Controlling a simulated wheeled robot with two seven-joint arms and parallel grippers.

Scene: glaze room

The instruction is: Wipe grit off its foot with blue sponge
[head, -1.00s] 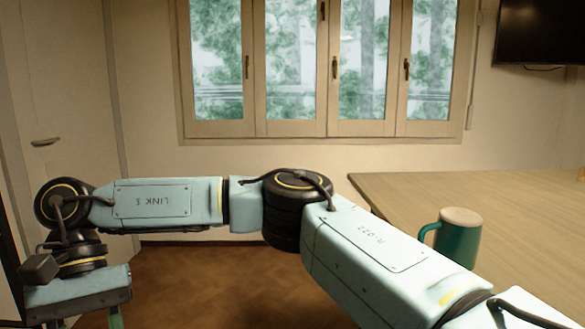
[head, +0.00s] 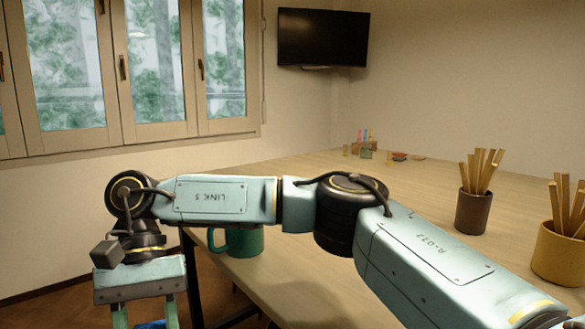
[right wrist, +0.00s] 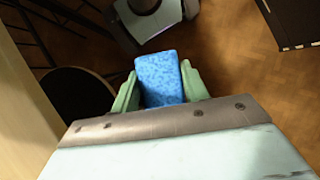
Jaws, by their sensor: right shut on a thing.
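A green mug (head: 243,241) stands near the left edge of the wooden table in the head view, its handle to the left. My right arm crosses in front and hides its upper end, so I cannot see its foot or any grit now. My right gripper (head: 146,316) is at the lower left, beyond the table's left edge and left of the mug, apart from it. It is shut on the blue sponge (head: 152,325). In the right wrist view the speckled sponge (right wrist: 160,79) sits between the green fingers, above the floor. My left gripper is not in view.
On the table (head: 290,272) stand a brown cup of wooden sticks (head: 473,210) and an ochre pot of sticks (head: 560,252) at the right. Small coloured items (head: 366,150) lie at the back. The table's middle is mostly clear. A dark round seat (right wrist: 75,98) shows below.

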